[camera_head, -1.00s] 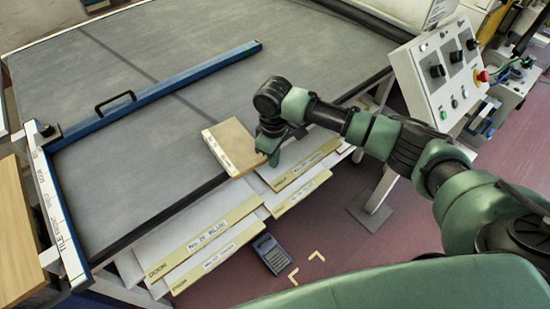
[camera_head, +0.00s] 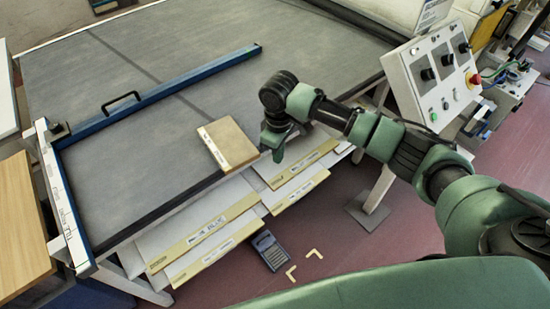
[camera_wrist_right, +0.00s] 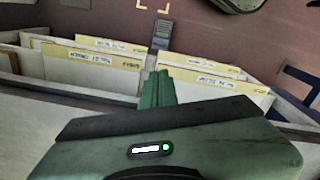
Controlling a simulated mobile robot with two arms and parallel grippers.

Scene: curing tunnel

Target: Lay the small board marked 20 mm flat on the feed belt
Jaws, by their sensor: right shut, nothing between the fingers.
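The small board (camera_head: 230,142) is tan with a pale label strip along its left edge; the print is too small to read. In the head view it lies flat on the grey feed belt (camera_head: 130,165), at the belt's front edge. My right gripper (camera_head: 276,154) is just right of the board, at the belt's edge, shut and empty, with a small gap seeming to separate them. In the right wrist view its closed green fingers (camera_wrist_right: 158,88) point toward the labelled boards below. The board does not show there. My left gripper is out of view.
Several labelled boards (camera_head: 205,235) stand in a rack below the belt's front edge. A blue bar with a handle (camera_head: 160,95) crosses the belt. A control box (camera_head: 435,75) stands at the right.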

